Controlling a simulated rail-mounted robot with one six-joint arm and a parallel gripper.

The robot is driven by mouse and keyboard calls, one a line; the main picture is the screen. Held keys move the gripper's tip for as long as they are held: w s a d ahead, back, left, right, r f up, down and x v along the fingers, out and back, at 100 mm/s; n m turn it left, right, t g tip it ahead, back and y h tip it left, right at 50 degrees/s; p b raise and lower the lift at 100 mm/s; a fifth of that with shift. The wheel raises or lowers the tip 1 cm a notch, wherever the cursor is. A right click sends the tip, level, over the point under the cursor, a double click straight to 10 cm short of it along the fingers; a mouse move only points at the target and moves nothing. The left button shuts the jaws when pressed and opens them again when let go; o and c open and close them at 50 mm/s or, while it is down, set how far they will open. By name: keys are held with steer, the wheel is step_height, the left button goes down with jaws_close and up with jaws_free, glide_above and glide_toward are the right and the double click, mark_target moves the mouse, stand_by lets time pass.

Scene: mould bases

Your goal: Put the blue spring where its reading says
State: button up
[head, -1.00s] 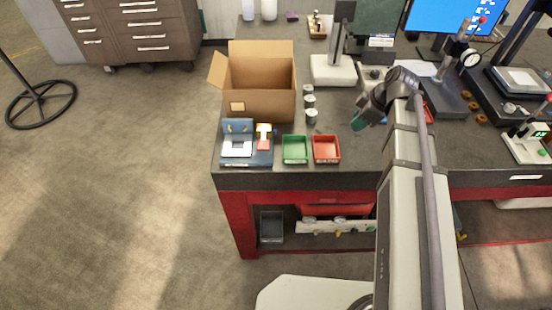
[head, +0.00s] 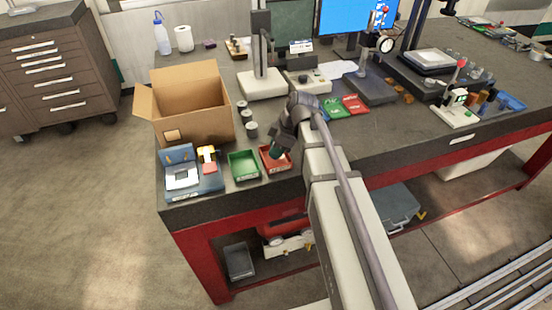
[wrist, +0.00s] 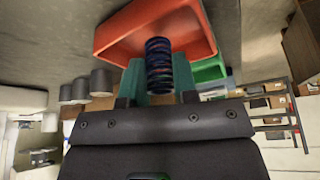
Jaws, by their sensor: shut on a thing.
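My gripper (wrist: 158,77) is shut on the blue spring (wrist: 159,58), a dark blue coil held upright between two green fingers in the wrist view. In the head view my gripper (head: 276,150) is at the red tray (head: 264,151), over its right part. The spring cannot be made out there. The red tray (wrist: 118,32) shows behind the spring in the wrist view; I cannot tell whether they touch. The green tray (head: 243,178) is just left of the red one. A blue device with a white plate (head: 182,179) stands farther left; no reading is legible.
An open cardboard box (head: 193,110) stands behind the trays. Several grey cylinders (head: 251,130) stand between it and my arm. A white-based stand (head: 262,84) is farther back. Red and green cards (head: 345,105) lie right of my wrist. The bench's front edge is close.

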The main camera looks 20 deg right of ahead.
steer(key=shift+f, duration=0.85)
steer(key=shift+r, duration=0.3)
steer(key=shift+f, duration=0.15)
steer(key=o, duration=0.5)
steer(key=shift+f, duration=0.1)
steer(key=o, duration=0.5)
steer(key=shift+c, duration=0.2)
